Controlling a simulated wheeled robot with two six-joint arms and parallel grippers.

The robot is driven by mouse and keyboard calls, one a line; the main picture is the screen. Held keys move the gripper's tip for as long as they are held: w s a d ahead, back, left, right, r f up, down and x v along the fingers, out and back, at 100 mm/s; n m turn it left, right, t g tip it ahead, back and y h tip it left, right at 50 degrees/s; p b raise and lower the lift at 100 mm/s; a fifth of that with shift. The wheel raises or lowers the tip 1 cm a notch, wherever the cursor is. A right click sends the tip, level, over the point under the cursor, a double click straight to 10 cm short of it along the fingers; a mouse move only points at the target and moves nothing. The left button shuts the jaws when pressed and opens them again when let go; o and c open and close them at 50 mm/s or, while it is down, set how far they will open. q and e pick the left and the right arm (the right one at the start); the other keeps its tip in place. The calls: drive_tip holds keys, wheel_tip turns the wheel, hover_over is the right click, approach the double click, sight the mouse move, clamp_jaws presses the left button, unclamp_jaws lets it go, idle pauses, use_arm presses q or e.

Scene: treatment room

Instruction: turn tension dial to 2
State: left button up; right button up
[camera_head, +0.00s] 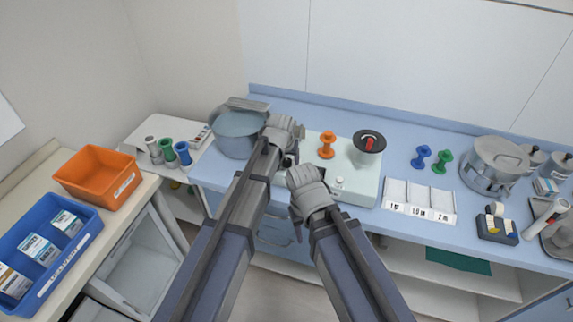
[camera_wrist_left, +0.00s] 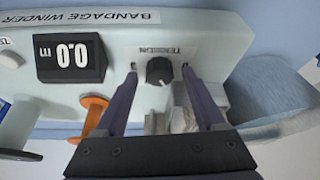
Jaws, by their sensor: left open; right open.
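The bandage winder (camera_head: 369,187) is a pale box on the blue counter; it also fills much of the left wrist view (camera_wrist_left: 215,30). In that view its black tension dial (camera_wrist_left: 160,71) sits beside the TENSION label (camera_wrist_left: 167,51), with a pale pointer mark toward the lower right. The scale numbers cannot be read. My left gripper (camera_wrist_left: 160,69) is open, one finger on each side of the dial; contact cannot be told. In the head view my left gripper (camera_head: 290,148) is at the winder's left end and hides the dial. My right gripper (camera_head: 297,195) is open and empty at its front.
The winder display (camera_wrist_left: 70,58) reads 0.0 m. An orange spool (camera_head: 327,145) and a black disc with a red part (camera_head: 369,143) are on the winder. A labelled white tray (camera_head: 420,200) lies right.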

use_arm(q)
clamp_jaws()
idle(0.7)
